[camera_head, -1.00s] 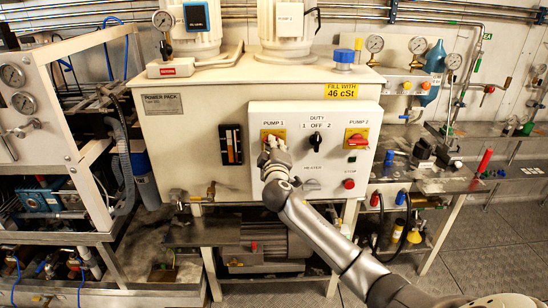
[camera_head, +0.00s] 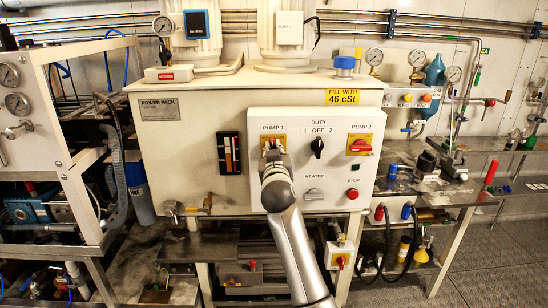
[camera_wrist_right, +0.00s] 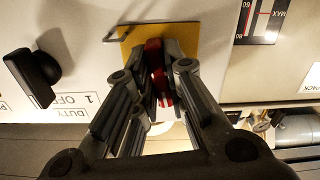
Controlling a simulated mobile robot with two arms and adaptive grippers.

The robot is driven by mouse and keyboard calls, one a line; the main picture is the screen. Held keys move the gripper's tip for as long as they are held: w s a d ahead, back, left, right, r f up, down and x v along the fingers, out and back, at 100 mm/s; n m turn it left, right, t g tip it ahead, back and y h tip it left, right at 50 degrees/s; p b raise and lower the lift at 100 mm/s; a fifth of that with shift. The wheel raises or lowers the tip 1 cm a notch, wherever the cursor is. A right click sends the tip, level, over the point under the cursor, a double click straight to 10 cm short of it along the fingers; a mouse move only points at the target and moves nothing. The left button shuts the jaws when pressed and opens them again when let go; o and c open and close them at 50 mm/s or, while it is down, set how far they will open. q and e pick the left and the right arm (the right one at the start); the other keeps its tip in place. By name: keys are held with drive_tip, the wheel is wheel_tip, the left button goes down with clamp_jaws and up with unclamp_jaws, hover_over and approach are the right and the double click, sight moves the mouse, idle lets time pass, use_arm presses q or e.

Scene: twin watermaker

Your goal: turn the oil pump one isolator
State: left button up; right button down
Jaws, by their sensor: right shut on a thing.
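The oil pump one isolator is a red handle (camera_wrist_right: 157,68) on a yellow plate (camera_head: 266,141) under the PUMP 1 label on the white control panel. My right gripper (camera_head: 273,150) is at this isolator and hides most of its handle in the head view. In the right wrist view my right gripper (camera_wrist_right: 160,60) has its fingers on both sides of the red handle and is shut on it. The handle's exact angle is hard to tell in the head view. My left gripper is not in view.
On the same panel are the black DUTY knob (camera_head: 318,147), the red PUMP 2 isolator (camera_head: 361,145), the grey heater knob (camera_head: 313,194) and the red STOP button (camera_head: 352,193). A level gauge (camera_head: 230,154) is on the tank to the left.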

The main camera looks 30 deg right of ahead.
drive_tip(key=shift+f+m, duration=0.15)
drive_tip(key=shift+m, duration=0.75)
drive_tip(key=shift+b, duration=0.3)
drive_tip(key=c, duration=1.5)
unclamp_jaws()
drive_tip(key=v, duration=1.2)
